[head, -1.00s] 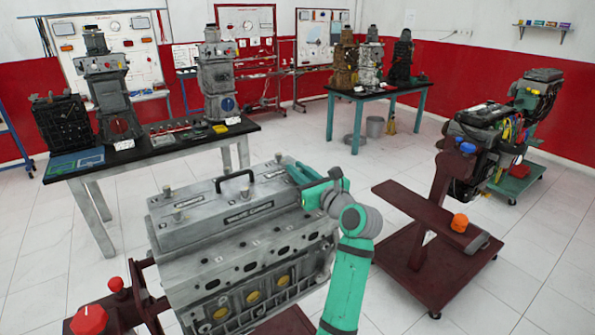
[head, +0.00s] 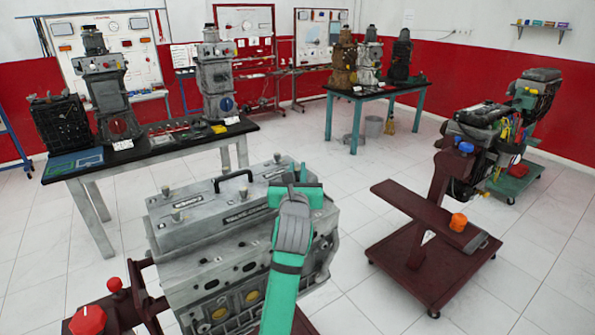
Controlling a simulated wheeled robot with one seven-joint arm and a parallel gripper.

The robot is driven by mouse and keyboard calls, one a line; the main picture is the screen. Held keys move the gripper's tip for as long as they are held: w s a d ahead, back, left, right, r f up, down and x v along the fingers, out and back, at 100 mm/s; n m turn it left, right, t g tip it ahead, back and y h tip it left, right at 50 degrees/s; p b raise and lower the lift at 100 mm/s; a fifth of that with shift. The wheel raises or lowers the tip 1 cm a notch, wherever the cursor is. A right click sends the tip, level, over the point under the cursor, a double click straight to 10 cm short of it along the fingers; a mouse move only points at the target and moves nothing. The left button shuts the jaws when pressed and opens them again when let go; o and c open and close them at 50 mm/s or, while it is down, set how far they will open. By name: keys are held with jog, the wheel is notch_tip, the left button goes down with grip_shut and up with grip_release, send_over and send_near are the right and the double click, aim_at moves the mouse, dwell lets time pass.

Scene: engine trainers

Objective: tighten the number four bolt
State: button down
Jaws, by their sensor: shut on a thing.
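A grey engine block (head: 215,270) stands in front of me in the head view, with a ribbed top cover (head: 205,215) and a black handle (head: 234,178). Bolts stand up from the cover: one at the far right (head: 278,158), one at the left end (head: 166,191) and one nearer me (head: 176,214). I cannot read any bolt numbers. My teal gripper (head: 296,184) is over the near right end of the cover, pointing down, shut on what seems to be the bolt at that corner. The hand hides that bolt and most of the fingers.
A maroon stand with a red knob (head: 88,320) is at the lower left. A wheeled maroon stand (head: 435,265) carrying another engine is to the right. A table (head: 150,150) with engine parts is behind on the left. Tiled floor is free between them.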

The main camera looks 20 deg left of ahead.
jog(key=shift+a+m+h, duration=0.1)
jog(key=shift+m+h, duration=0.2)
jog(key=shift+h, duration=0.2)
jog(key=c, duration=1.7)
grip_release()
jog(key=shift+s, duration=0.1)
jog(key=v, duration=1)
jog(key=shift+s, duration=0.35)
